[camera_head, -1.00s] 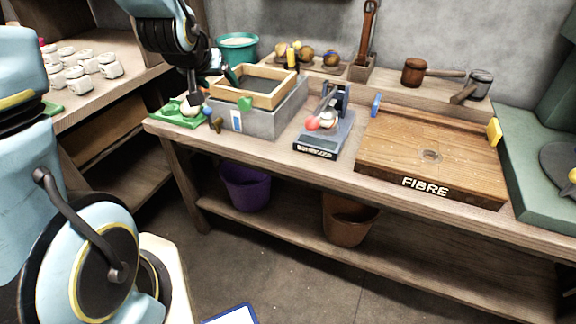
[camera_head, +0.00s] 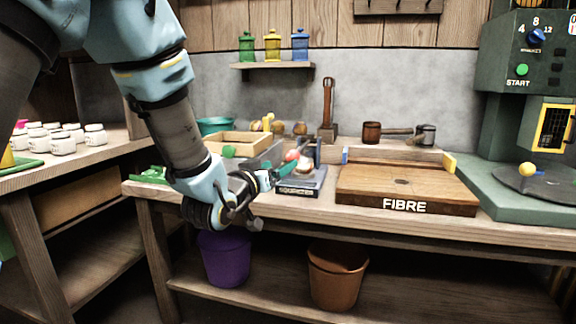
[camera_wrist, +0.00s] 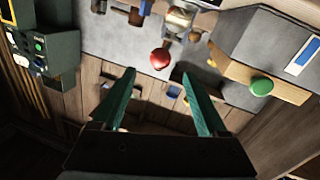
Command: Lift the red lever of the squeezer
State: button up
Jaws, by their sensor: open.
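The squeezer (camera_head: 314,184) stands on the workbench, its label facing the front edge. The red ball knob of its lever (camera_head: 292,155) shows just above my gripper in the head view. In the wrist view the red knob (camera_wrist: 160,58) lies beyond the fingertips, roughly centred between them. My gripper (camera_head: 281,168) is at the squeezer's left front side. In the wrist view my gripper (camera_wrist: 158,74) shows two teal fingers apart with nothing between them. The arm and fingers hide part of the squeezer's left side. I cannot tell the exact gap to the knob.
A wooden-framed box (camera_head: 240,143) stands left of the squeezer, its green knob (camera_wrist: 261,87) near my gripper in the wrist view. The FIBRE board (camera_head: 405,185) is close on the right. Mallets (camera_head: 372,132) lie behind. Purple (camera_head: 223,258) and brown (camera_head: 337,275) buckets stand below.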

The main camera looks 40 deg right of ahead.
aim_at(289, 158)
jog(key=x, duration=0.9)
jog(key=shift+d, duration=0.1)
grip_shut()
dwell(0.4)
dwell(0.8)
